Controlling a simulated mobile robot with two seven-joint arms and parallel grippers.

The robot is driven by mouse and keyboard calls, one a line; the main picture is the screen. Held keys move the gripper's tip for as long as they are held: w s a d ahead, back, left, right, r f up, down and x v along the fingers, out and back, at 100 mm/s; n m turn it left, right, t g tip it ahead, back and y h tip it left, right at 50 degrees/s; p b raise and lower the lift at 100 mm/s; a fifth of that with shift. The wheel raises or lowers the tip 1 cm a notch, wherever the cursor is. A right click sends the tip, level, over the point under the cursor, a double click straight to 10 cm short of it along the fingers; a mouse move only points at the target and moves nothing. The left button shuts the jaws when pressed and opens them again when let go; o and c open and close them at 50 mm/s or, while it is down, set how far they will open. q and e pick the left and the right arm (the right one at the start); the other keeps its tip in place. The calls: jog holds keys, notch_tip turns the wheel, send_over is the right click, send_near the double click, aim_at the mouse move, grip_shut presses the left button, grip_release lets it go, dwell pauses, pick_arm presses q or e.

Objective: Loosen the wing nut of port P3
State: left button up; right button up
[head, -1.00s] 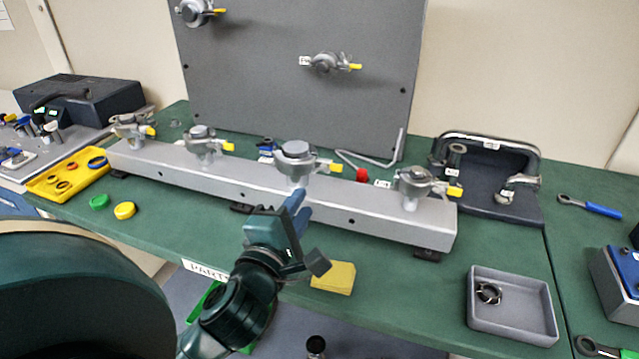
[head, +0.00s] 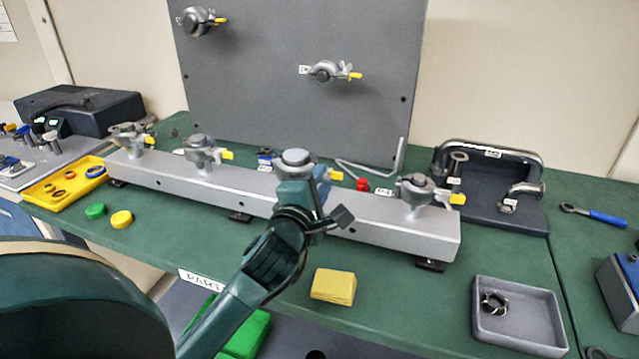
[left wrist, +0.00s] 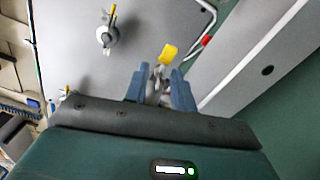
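A silver rail (head: 215,185) carries several clamped ports, each with a yellow wing nut. The third port from the left (head: 295,158) stands behind my left gripper (head: 318,182), and its yellow wing nut (head: 335,175) shows just right of the fingers. I cannot read its label. In the left wrist view, the yellow wing nut (left wrist: 168,53) lies just beyond the tips of my left gripper (left wrist: 160,76). The blue fingers are apart, with part of the clamp showing between them. Contact cannot be made out. My right gripper is not in view.
A grey panel (head: 270,100) with two more clamps stands behind the rail. A bent rod (head: 375,168) and a red cap (head: 362,184) lie behind the port. A fourth rail port (head: 416,190) is to the right. A yellow block (head: 334,286) and grey tray (head: 520,342) are in front.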

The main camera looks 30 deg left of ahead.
pick_arm(q)
grip_shut()
